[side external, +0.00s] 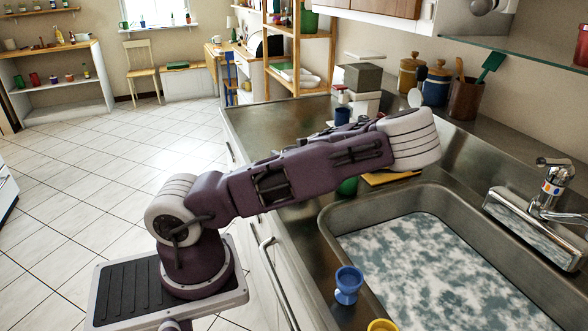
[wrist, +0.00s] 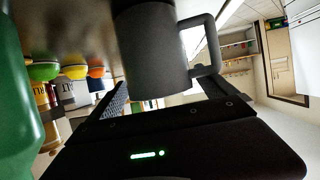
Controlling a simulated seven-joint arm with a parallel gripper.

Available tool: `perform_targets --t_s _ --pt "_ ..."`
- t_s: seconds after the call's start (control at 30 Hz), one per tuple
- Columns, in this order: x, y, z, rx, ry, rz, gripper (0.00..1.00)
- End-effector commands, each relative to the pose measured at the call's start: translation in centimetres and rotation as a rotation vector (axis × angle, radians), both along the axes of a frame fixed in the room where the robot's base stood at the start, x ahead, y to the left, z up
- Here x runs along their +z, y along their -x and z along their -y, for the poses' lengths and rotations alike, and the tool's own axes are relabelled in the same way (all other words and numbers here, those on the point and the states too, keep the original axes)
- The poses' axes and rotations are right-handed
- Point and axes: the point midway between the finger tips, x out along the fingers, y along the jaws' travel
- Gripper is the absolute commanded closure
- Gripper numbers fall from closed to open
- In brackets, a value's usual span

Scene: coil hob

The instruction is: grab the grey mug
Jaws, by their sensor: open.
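The grey mug (wrist: 150,55) is large and close in the wrist view, with its handle (wrist: 208,50) on the right side. My gripper (wrist: 165,93) is open, with one finger on each side of the mug's near end as seen there. I cannot tell whether either finger touches it. In the side external view, my arm hides the gripper, and the grey mug cannot be made out.
A green object (wrist: 18,95) stands close at the left in the wrist view. Behind are colored bowls (wrist: 75,72) and jars. The side external view shows the sink (side external: 335,222), a blue egg cup (side external: 349,284), a yellow item (side external: 382,325) and a tap (side external: 553,185).

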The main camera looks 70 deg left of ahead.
Motion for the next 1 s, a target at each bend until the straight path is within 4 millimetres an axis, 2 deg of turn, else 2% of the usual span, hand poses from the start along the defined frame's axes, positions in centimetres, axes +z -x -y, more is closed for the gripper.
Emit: perform_targets --t_s 0.1,0.33,0.73,0.93,1.0 --pt "-0.6 -0.04 -1.41 0.001 0.001 -0.001 0.05" --pt "-0.69 -0.07 -1.56 0.0 0.001 -0.001 0.05" --pt "-0.7 -0.04 -1.52 0.001 0.002 -0.001 0.84" --pt "-0.63 -0.04 -1.52 0.001 0.002 -0.001 0.84" --pt "-0.01 -0.1 -1.52 0.001 0.001 0.002 0.84"
